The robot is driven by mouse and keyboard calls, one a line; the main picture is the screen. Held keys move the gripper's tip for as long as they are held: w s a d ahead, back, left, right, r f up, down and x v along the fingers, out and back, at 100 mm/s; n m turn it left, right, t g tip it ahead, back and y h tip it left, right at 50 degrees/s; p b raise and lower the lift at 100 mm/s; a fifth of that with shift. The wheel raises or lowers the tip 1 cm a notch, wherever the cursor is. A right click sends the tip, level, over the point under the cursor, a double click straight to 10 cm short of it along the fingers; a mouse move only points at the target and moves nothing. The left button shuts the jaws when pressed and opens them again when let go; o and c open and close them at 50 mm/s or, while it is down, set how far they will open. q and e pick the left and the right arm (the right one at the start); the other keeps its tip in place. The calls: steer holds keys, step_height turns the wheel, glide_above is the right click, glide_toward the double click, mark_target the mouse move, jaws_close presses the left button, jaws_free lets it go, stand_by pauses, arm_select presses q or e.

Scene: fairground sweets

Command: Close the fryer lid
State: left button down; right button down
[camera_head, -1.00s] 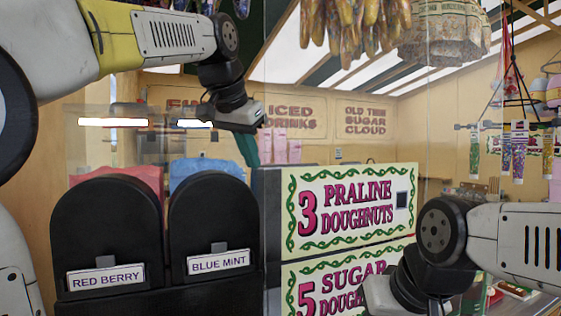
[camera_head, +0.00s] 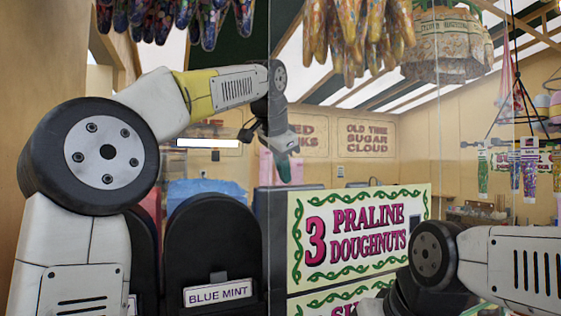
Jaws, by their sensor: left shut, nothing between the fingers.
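I cannot pick out the fryer or its lid for certain. A dark grey panel (camera_head: 272,215) stands upright behind the left end of the praline doughnuts sign (camera_head: 362,235); I cannot tell if it belongs to the fryer. My left gripper (camera_head: 284,172) has green fingertips that point down, shut and empty. In the picture it is above the panel and the sign's left end; I cannot tell whether it touches anything. My right arm comes in at the lower right, and its fingers are out of view.
A black rounded container labelled blue mint (camera_head: 213,245) stands left of the sign, with blue stuff behind it. My left arm covers much of its neighbour. Colourful bags (camera_head: 350,35) and a fringed lamp (camera_head: 450,45) hang above. Hanging tubes (camera_head: 528,170) are at the right.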

arm_select(q)
steer(key=shift+x, duration=1.6)
steer(key=shift+w+a+r, duration=0.15)
steer(key=shift+w+a, duration=0.15)
steer(key=shift+w, duration=0.4)
steer(key=shift+w+a+r, duration=0.15)
steer(key=shift+w+a, duration=0.15)
steer(key=shift+w, duration=0.4)
steer(key=shift+w+a+r, duration=0.15)
steer(key=shift+w+a, duration=0.15)
steer(key=shift+w, duration=0.4)
